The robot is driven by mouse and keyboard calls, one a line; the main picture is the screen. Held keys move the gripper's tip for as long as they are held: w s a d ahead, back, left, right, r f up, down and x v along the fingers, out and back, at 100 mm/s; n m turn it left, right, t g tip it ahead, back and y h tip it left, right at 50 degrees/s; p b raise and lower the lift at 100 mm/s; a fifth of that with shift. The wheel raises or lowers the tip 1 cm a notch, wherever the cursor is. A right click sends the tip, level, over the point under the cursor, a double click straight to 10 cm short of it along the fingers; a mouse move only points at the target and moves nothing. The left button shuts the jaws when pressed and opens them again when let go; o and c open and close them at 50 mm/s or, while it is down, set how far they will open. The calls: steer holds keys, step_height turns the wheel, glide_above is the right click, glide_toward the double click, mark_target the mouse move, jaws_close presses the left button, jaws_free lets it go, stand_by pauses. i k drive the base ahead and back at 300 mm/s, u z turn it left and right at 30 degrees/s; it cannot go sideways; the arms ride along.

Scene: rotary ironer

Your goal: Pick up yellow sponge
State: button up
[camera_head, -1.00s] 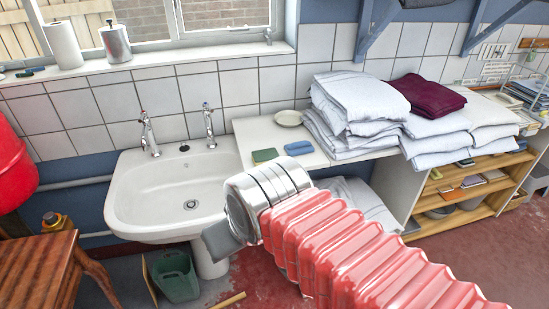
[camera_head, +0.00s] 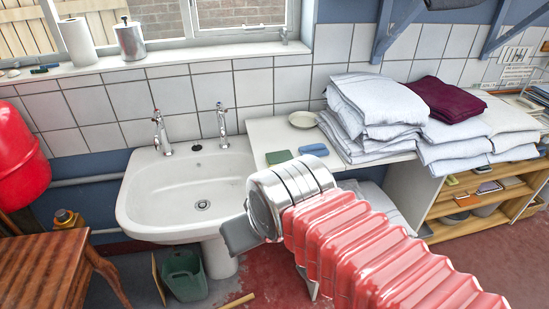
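I cannot make out a clearly yellow sponge in this view. A small green pad (camera_head: 279,157) and a blue pad (camera_head: 314,149) lie side by side on the white counter (camera_head: 264,133) right of the sink. My gripper (camera_head: 240,235) is partly in view at the end of my red ribbed arm, in front of the sink's right edge and below the pads. It is apart from both pads. A grey part of it shows, but the arm's metal end hides most of it, so I cannot see the fingertips or anything between them.
A white sink (camera_head: 150,205) stands left of the counter, with a green bin (camera_head: 184,276) beneath it. Folded white towels (camera_head: 375,105) and a maroon towel (camera_head: 447,98) stack on the counter's right. A wooden table (camera_head: 40,270) is at lower left. A small dish (camera_head: 303,119) sits behind the pads.

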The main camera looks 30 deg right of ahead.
mark_target(273, 159)
steer(key=i, duration=0.95)
steer(key=z, duration=0.05)
